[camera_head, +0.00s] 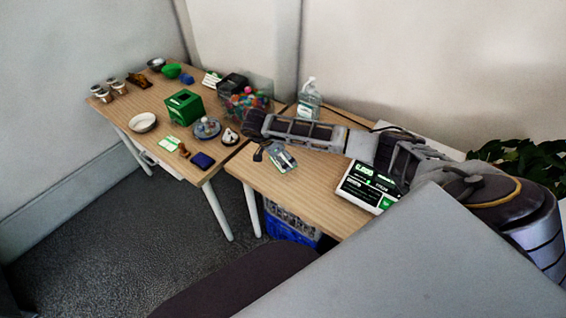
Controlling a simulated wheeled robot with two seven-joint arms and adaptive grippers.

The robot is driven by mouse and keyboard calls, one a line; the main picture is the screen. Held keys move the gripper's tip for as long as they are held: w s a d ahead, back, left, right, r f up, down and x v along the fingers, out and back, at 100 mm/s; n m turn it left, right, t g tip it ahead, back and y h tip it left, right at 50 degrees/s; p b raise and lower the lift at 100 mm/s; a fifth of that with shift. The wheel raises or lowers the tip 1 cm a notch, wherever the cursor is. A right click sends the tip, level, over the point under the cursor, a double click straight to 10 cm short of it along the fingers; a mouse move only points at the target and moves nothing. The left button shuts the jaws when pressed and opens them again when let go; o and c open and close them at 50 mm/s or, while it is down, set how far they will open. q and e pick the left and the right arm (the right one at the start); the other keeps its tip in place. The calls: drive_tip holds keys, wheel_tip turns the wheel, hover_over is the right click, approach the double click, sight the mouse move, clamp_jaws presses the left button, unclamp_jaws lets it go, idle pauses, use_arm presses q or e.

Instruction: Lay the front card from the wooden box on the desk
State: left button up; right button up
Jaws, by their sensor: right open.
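My right arm reaches in from the right over the near desk (265,182). Its open, empty gripper (255,136) is above the far end of that desk, near the join with the other desk (217,165). A white and green card (168,143) lies flat near the front edge of that other desk, left of the gripper. Another white and green card-like piece (212,79) stands tilted at the back, beside a black box. I cannot clearly make out a wooden box; the arm may hide it. My left gripper is out of view.
A green box (185,107), a white bowl (143,122), a dark blue item (203,160) and a clear bin of colourful pieces (245,104) crowd the left desk. A pump bottle (308,98) stands behind my arm. A black and white printed box (368,187) sits below it.

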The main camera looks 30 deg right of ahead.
drive_tip(key=shift+a+r+p, duration=0.7)
drive_tip(key=shift+a+r, duration=0.3)
drive_tip(key=shift+a, duration=0.1)
drive_tip(key=shift+a+r+p, duration=0.5)
drive_tip(key=shift+a+r, duration=0.3)
drive_tip(key=shift+a, duration=0.2)
drive_tip(key=shift+a+r+p, duration=0.45)
drive_tip(key=shift+a+r, duration=0.35)
drive_tip(key=shift+a, duration=0.2)
drive_tip(key=d+p+v, duration=0.1)
drive_tip(key=p+v, duration=0.3)
drive_tip(key=v, duration=0.4)
drive_tip(key=shift+r+p, duration=0.35)
drive_tip(key=shift+p, duration=0.05)
